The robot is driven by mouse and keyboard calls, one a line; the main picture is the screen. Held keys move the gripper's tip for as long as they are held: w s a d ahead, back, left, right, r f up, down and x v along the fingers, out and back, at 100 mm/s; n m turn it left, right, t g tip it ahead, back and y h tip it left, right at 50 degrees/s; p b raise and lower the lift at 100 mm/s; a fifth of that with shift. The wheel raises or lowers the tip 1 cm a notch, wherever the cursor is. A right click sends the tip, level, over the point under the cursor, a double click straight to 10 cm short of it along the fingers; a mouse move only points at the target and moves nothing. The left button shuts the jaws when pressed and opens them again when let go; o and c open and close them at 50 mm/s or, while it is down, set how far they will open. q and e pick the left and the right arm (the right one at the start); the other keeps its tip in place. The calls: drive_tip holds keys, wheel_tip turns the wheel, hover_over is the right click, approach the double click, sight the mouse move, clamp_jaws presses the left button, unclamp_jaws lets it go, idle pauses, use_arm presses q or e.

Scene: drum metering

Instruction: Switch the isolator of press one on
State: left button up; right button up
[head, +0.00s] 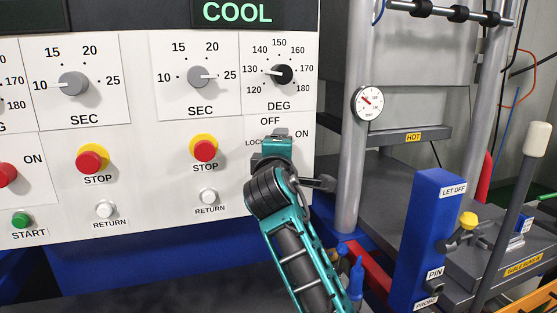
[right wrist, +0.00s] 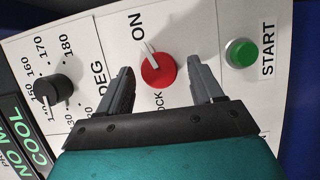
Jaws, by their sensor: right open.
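The isolator is a round red knob (right wrist: 158,71) with a white pointer, on a white panel. In the right wrist view its pointer slants up and left, toward the ON label. LOCK is partly covered there. My right gripper (right wrist: 160,80) is open, with one finger on each side of the knob; contact cannot be told. In the head view my right gripper (head: 275,142) covers this knob; OFF, ON and part of LOCK show around it. Another red knob (head: 6,174) with an ON label is cut by the left edge. No press number is readable. My left gripper is not in view.
A green START button (right wrist: 240,53) is close beside one finger. A black DEG dial (head: 284,74) sits above the isolator. Red STOP (head: 204,150) and white RETURN (head: 208,196) buttons are to its left. A blue post (head: 428,235) and press column (head: 354,150) stand right.

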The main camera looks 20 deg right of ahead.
drive_tip(key=v, duration=1.2)
drive_tip(key=shift+s, duration=0.2)
